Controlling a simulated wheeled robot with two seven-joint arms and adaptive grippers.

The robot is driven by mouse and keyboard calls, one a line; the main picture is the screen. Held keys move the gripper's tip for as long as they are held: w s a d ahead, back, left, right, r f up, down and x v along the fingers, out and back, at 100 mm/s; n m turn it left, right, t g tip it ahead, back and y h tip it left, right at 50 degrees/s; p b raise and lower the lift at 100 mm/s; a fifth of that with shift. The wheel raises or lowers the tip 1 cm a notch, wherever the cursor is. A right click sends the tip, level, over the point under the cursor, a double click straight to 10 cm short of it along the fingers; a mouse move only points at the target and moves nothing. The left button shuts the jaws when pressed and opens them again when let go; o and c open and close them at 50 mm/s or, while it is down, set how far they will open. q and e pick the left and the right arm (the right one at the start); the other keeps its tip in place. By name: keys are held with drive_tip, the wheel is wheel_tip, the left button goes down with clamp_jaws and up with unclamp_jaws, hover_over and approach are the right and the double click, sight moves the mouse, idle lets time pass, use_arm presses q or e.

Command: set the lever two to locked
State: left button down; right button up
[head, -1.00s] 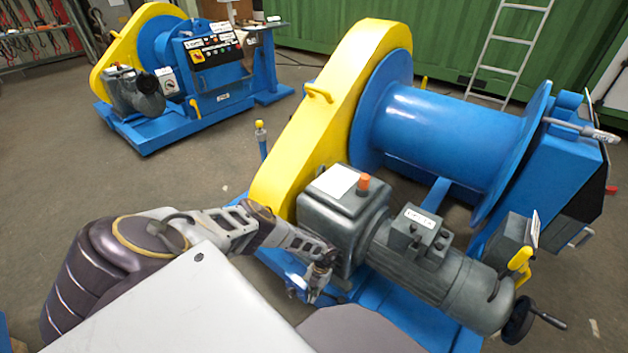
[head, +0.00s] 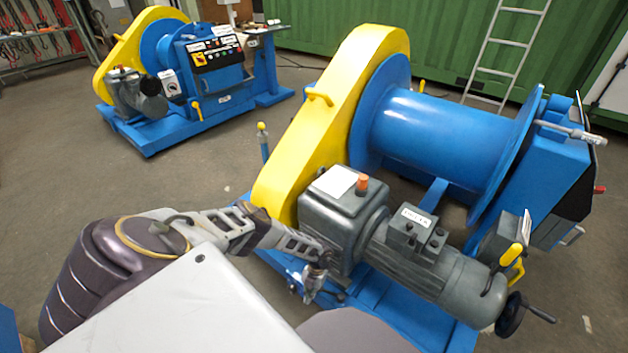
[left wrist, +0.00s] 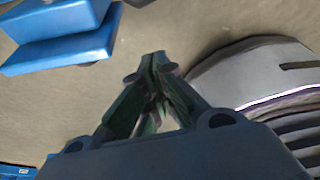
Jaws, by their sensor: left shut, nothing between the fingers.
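A yellow-handled lever (head: 512,254) stands beside a grey box at the right end of the near blue winch. A thin post with a yellow knob (head: 262,127) stands left of that winch's yellow guard. Another yellow-knobbed lever (head: 196,105) is on the far machine. I cannot tell which of these is lever two. My left gripper (head: 310,290) is low in front of the near winch's grey gearbox, apart from all these levers. In the left wrist view its fingertips (left wrist: 153,62) meet, with nothing between them. My right gripper is out of view.
The grey gearbox and motor (head: 430,262) and the blue base frame (head: 395,312) are close to my left arm. A handwheel (head: 510,316) sticks out at the motor's right end. Open floor (head: 205,165) lies between the two machines.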

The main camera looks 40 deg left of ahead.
use_arm(q)
drive_tip(key=p+v, duration=0.3)
drive_tip(key=v, duration=0.5)
drive_tip(key=shift+r, duration=0.3)
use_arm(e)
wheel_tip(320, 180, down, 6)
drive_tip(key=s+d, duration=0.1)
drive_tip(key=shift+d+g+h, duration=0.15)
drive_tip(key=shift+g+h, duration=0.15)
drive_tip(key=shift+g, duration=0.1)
use_arm(q)
drive_tip(key=shift+w, duration=0.15)
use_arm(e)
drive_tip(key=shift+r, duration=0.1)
